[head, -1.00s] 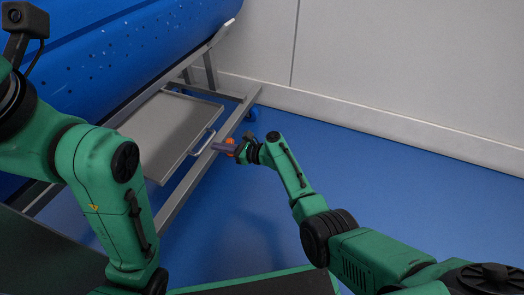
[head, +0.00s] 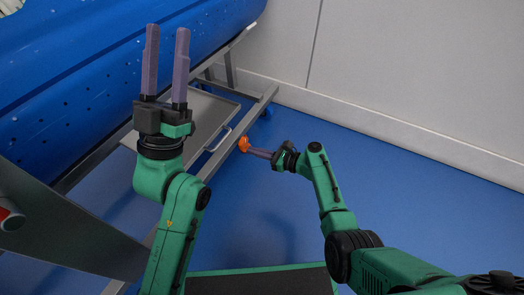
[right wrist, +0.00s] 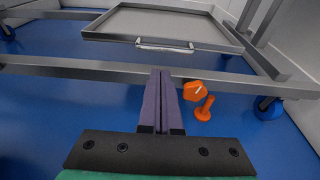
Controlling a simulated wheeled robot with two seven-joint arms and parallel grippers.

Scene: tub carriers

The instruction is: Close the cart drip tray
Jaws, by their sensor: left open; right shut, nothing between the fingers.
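The grey drip tray (head: 212,112) is a shallow metal pan under the blue tub, within the cart's lower frame. Its handle (head: 219,140) faces the open floor. The right wrist view shows the tray (right wrist: 130,22) with its handle (right wrist: 165,46) beyond the cart's lower bar. My left gripper (head: 167,30) is open and empty, pointing up the picture in front of the tub and hiding part of the tray's left side. My right gripper (head: 252,151) is shut and empty, pointing toward the cart, short of the handle. It also shows in the right wrist view (right wrist: 160,73).
The cart's lower bar (right wrist: 90,68) crosses between my right gripper and the tray. An orange fitting (right wrist: 195,91) is close beside the right fingertips. The blue tub (head: 70,80) overhangs the tray. A blue caster (right wrist: 268,108) is at right. Blue floor is clear at right.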

